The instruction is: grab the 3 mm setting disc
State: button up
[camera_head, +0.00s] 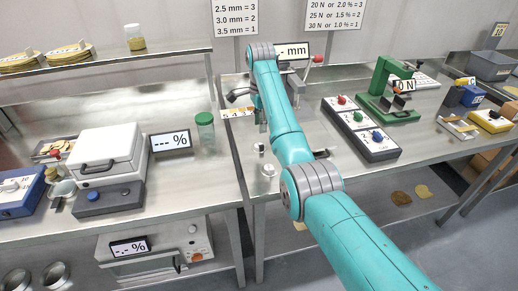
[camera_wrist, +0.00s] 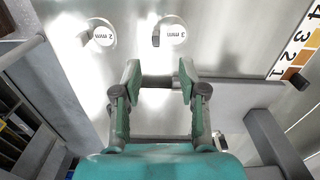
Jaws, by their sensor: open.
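The 3 mm setting disc (camera_wrist: 178,33) is a pale round disc lying on the metal surface, its label upside down in the wrist view. A small dark tab stands at its left edge. A similar 2 mm disc (camera_wrist: 103,37) lies to its left. My gripper (camera_wrist: 159,78) is open and empty, its two teal fingers apart, with the 3 mm disc beyond the fingertips and nearer the right one. In the head view my gripper (camera_head: 240,97) is partly hidden behind my arm, at the back of the right bench.
A numbered strip (camera_wrist: 298,50) lies to the right in the wrist view. The head view shows a "mm" display (camera_head: 291,51) behind my arm, a three-button box (camera_head: 361,128) and a green press (camera_head: 388,92) to the right, and a green-lidded jar (camera_head: 205,132) to the left.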

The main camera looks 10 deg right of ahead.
send_over(260, 146)
jog(key=f, duration=0.4)
jog(key=shift+w+d+f, duration=0.15)
jog(key=shift+w+f, duration=0.05)
jog(key=shift+w, duration=0.2)
jog(key=shift+s+f, duration=0.15)
jog(key=shift+f, duration=1.2)
jog(key=shift+s+f, duration=0.15)
jog(key=shift+f, duration=1.15)
grip_shut()
